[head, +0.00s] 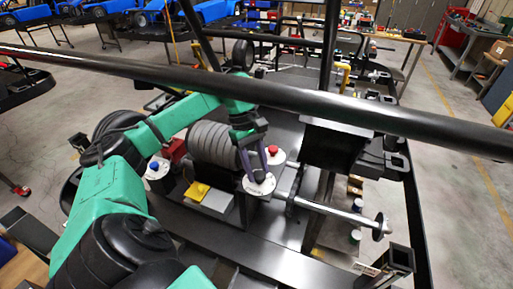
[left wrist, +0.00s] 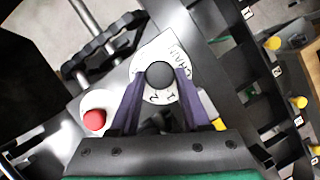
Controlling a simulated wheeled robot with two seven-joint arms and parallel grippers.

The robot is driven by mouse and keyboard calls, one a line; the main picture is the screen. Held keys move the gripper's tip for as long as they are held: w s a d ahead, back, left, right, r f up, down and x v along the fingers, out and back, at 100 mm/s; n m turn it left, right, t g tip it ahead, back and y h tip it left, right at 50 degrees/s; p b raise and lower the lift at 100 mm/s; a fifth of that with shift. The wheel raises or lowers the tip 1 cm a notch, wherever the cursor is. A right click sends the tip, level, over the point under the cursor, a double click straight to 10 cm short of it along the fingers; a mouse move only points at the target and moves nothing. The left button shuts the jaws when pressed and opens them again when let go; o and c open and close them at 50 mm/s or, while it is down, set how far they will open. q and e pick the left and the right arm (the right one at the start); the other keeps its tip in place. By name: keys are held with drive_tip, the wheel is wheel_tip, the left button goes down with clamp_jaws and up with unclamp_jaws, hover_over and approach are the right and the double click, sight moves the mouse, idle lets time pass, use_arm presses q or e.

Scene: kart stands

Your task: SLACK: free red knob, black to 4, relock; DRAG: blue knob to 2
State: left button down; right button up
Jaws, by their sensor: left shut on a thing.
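My left gripper (head: 256,175) reaches down onto a white dial plate (head: 262,188) in the head view. In the left wrist view, its two purple fingers (left wrist: 160,82) are shut on the round black knob (left wrist: 159,74), one on each side. The white plate (left wrist: 146,57) under the knob carries lettering and digits, partly hidden by the fingers. The red knob (head: 272,150) stands on its own white disc just behind the gripper; it also shows in the left wrist view (left wrist: 94,120). The blue knob (head: 155,165) sits on a separate white plate further left, with no gripper at it. My right gripper is not in view.
A ribbed grey cylinder (head: 214,144) stands left of the gripper, with a yellow piece (head: 197,191) in front of it. A long black bar (head: 300,93) crosses above the work area. A silver shaft (head: 332,210) runs out to the right.

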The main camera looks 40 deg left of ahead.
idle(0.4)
use_arm(q)
drive_tip(key=shift+c, duration=1.9)
unclamp_jaws()
drive_tip(key=b+v, duration=0.1)
drive_tip(key=v, duration=0.4)
drive_tip(key=shift+w+r, duration=0.15)
drive_tip(key=shift+r, duration=0.15)
drive_tip(key=p+v, duration=0.5)
drive_tip(key=v, duration=0.4)
